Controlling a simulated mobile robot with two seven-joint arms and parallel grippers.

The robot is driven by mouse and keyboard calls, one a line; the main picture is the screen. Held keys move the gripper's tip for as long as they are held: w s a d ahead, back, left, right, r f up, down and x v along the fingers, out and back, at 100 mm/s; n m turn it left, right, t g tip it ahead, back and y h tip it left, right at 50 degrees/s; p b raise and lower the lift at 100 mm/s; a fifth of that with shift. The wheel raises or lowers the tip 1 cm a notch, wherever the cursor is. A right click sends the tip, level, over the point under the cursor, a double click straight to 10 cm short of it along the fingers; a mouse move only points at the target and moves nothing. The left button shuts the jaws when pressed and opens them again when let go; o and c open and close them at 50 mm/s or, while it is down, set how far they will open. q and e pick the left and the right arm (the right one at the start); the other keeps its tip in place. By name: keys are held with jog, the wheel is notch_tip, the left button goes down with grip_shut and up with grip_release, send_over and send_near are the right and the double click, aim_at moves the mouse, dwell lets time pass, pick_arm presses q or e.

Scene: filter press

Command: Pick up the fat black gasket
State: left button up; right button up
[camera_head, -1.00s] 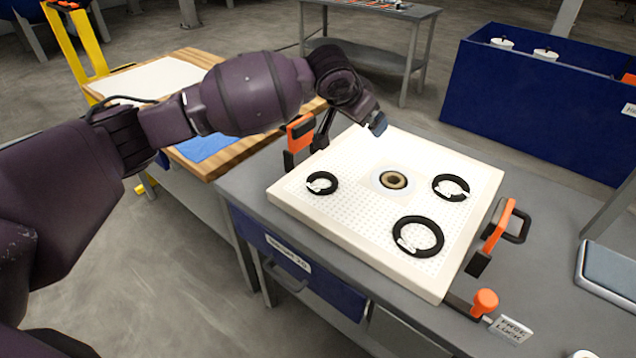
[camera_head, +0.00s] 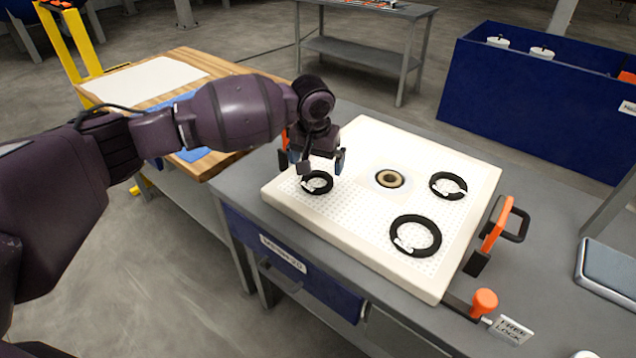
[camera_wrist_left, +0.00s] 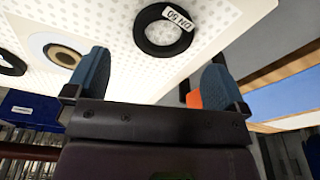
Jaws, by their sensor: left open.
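Three black ring gaskets lie flat and apart on a white perforated plate (camera_head: 345,228), each with a white tag. In the head view the small left gasket (camera_head: 330,186) is under my left gripper (camera_head: 312,166). The front gasket (camera_head: 437,238) is the widest, and the right gasket (camera_head: 436,182) lies behind it. My left gripper is open and empty, its fingers pointing down above the left gasket. In the left wrist view a thick gasket tagged DN 50 (camera_wrist_left: 143,32) lies beyond and between the open fingertips (camera_wrist_left: 153,76), untouched. My right gripper is not in view.
A tan and black ring (camera_head: 389,179) sits in the plate's centre. Orange handles, one at the right (camera_head: 496,228), flank the plate. An orange knob (camera_head: 484,300) stands at the front corner of the grey bench. A blue bin (camera_head: 540,100) stands at the back right.

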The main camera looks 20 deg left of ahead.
aim_at(317, 184)
pick_arm(q)
jog(key=f, duration=0.2)
jog(key=w+f+b, duration=0.1)
jog(key=f, duration=0.1)
jog(key=f+b, duration=0.1)
jog(key=f, duration=0.1)
jog(key=shift+w+a+f, duration=0.2)
jog(key=shift+a, duration=0.05)
jog(key=shift+r, duration=0.1)
jog(key=c, duration=0.8)
